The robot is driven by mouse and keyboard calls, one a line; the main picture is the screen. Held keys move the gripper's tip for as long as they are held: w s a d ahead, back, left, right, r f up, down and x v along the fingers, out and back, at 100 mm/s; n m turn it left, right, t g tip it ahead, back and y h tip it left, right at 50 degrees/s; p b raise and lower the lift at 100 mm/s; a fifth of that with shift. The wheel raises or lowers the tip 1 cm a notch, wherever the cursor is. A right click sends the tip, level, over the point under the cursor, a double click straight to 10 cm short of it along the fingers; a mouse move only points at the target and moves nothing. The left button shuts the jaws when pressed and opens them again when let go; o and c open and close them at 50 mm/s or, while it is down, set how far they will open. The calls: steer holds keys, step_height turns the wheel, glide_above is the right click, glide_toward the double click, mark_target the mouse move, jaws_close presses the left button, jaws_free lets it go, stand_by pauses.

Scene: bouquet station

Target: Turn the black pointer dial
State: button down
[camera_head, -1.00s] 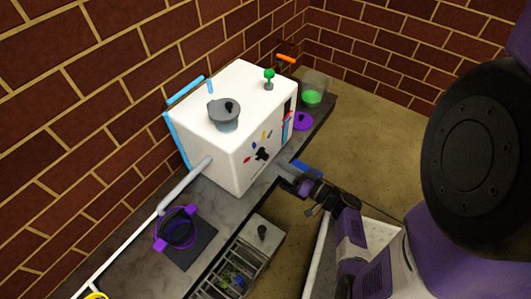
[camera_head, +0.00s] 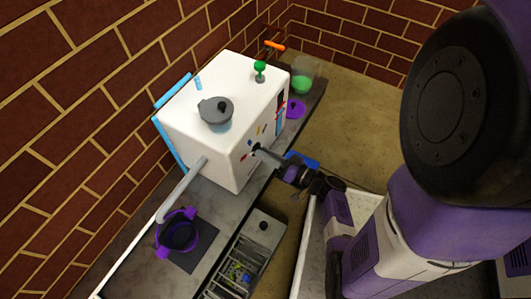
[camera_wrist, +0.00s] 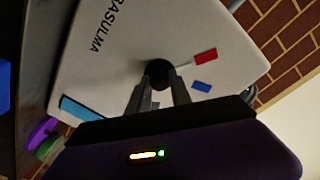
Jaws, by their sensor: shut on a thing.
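The black pointer dial (camera_wrist: 158,70) is on the front face of the white box (camera_head: 240,85). In the wrist view it sits between the fingertips of my gripper (camera_wrist: 158,86), which is shut on it. In the head view my gripper (camera_head: 262,151) reaches the box's front face from the right and covers most of the dial. Coloured marks surround the dial; a red mark (camera_wrist: 205,56) and a blue mark (camera_wrist: 202,86) show beside it in the wrist view. The dial's pointer direction is hard to tell.
A grey lidded pot (camera_head: 215,110) and a green-topped knob (camera_head: 260,70) are on the box's top. A purple-handled pot (camera_head: 177,232) stands on the counter at the left. A wire rack (camera_head: 238,272) is below. A purple lid (camera_head: 295,108) lies behind the box's right end.

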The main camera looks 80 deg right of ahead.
steer(key=shift+m, duration=0.4)
steer(key=m+p, duration=0.3)
steer(key=m, duration=0.8)
steer(key=m+y+p, duration=0.1)
steer(key=m+p, duration=0.2)
steer(key=m, duration=0.8)
steer(key=shift+s+d+f+y, duration=0.1)
steer(key=shift+y, duration=0.2)
steer(key=shift+p, duration=0.3)
steer(key=c, duration=1.2)
jaws_free()
steer(key=shift+o, duration=0.2)
steer(key=v, duration=0.7)
steer(key=shift+s, duration=0.4)
